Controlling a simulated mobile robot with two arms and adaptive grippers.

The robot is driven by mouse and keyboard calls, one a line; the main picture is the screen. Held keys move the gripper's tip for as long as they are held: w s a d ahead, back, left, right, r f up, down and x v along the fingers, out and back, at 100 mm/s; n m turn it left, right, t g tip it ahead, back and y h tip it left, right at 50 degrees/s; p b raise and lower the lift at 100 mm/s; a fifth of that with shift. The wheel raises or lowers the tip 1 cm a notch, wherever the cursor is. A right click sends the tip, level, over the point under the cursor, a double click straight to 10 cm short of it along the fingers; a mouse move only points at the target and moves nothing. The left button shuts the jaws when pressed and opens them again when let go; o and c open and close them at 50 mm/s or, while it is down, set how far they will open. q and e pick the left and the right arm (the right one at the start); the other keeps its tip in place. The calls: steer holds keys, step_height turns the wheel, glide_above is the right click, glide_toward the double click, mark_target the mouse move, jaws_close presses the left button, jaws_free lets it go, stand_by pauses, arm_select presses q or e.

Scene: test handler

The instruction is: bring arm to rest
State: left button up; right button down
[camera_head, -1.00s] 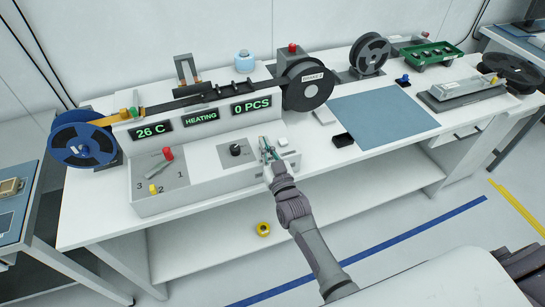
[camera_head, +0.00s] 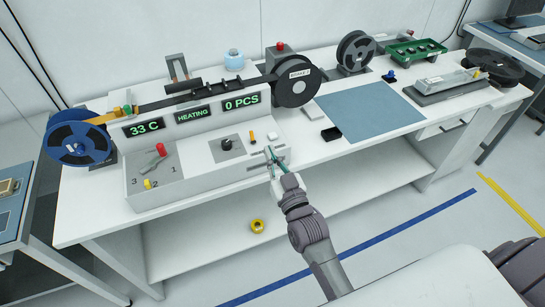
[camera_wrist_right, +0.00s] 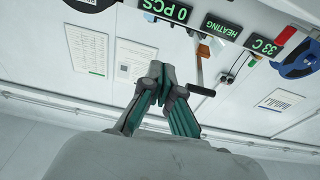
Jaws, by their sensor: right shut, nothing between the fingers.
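My right gripper (camera_head: 271,154) is shut and empty in the head view, at the front edge of the test handler's panel, near a small orange lever (camera_head: 252,136) and a white button (camera_head: 272,135). I cannot tell whether it touches the panel edge. Its fingers (camera_wrist_right: 160,76) also show in the wrist view, with the tips together and green pads on the sides. The test handler (camera_head: 190,185) displays 33 C, HEATING and 0 PCS. A red-knobbed lever (camera_head: 161,150) and a yellow knob (camera_head: 148,184) are on its left plate. My left gripper is not in view.
The bench holds a blue reel (camera_head: 75,142), a black reel (camera_head: 297,83), a blue mat (camera_head: 370,112), a small black block (camera_head: 331,134) and a green tray (camera_head: 415,52). A yellow roll (camera_head: 257,226) lies below. The space in front of the bench is mostly open floor.

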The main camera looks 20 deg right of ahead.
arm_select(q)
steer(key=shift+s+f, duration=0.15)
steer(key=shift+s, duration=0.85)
arm_select(e)
steer(key=shift+s+r, duration=0.1)
steer(key=shift+s, duration=0.1)
